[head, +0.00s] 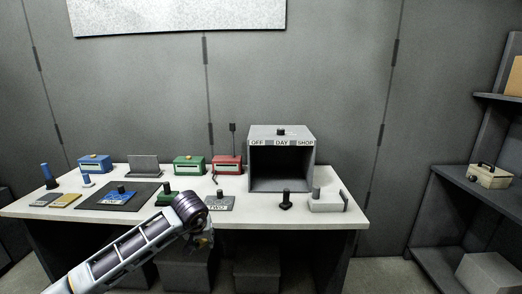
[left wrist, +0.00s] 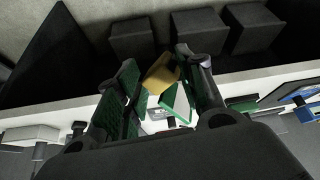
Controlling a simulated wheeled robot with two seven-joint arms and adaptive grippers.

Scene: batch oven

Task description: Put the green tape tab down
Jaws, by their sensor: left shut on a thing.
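The green tape tab (left wrist: 177,104) shows in the left wrist view between the fingers of my left gripper (left wrist: 165,88), with a tan piece (left wrist: 161,74) against it. The gripper is shut on the tab. In the head view my left gripper (head: 203,241) is low at the table's front edge, partly hidden behind my own arm, and the tab cannot be made out there. My right gripper is in neither view.
The white table (head: 265,212) holds blue (head: 95,164), green (head: 189,165) and red (head: 227,165) boxes. A grey open box (head: 281,133) reads OFF, DAY, SHOP. A dark mat (head: 105,202) and a grey TWO plate (head: 220,204) lie in front. Dark boxes stand below.

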